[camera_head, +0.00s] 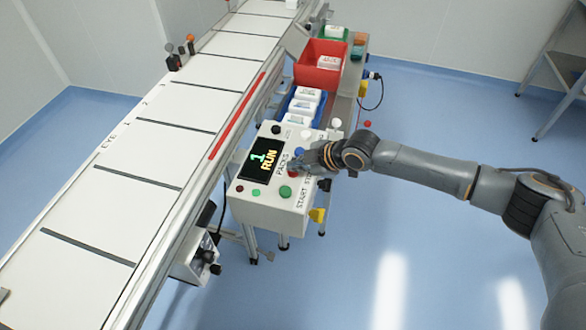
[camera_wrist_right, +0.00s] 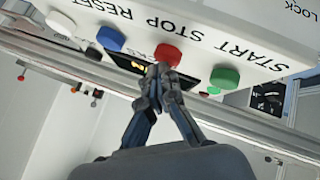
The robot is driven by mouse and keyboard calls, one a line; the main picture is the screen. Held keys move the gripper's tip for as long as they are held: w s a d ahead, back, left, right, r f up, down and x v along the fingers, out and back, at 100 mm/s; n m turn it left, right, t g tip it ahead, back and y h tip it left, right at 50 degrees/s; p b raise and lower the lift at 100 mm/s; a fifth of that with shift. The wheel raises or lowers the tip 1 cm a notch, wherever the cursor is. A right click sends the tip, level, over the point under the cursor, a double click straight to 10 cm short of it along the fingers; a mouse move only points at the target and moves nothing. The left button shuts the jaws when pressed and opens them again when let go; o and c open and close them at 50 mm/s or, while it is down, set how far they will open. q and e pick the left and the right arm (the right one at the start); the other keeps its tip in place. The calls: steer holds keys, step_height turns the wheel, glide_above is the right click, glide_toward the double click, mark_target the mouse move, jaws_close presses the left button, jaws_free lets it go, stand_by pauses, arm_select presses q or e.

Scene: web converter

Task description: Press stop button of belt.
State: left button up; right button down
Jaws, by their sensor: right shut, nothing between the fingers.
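The control box (camera_head: 262,208) stands beside the belt (camera_head: 150,150), with a lit display (camera_head: 262,160) reading 1 and RUN. The red stop button (camera_wrist_right: 168,55) sits between a green start button (camera_wrist_right: 224,76) and a blue reset button (camera_wrist_right: 111,38). In the head view the red button is mostly covered by my right gripper (camera_head: 297,166). My right gripper is shut and empty. In the wrist view its fingertips (camera_wrist_right: 159,72) are right at the red button, overlapping its edge. I cannot tell whether they touch it. My left gripper is out of view.
A white knob (camera_wrist_right: 61,22) sits beyond the blue button. Behind the box stand a blue bin (camera_head: 292,118) with white packs and a red bin (camera_head: 318,74). A metal shelf (camera_head: 560,75) stands at the far right. Open blue floor lies right of the box.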

steer(key=shift+f, duration=0.25)
stand_by(0.3)
steer(key=shift+r+p, duration=0.8)
steer(key=shift+r, duration=0.25)
step_height(320, 180, up, 5)
steer(key=p, duration=0.4)
steer(key=shift+r, duration=0.1)
stand_by(0.4)
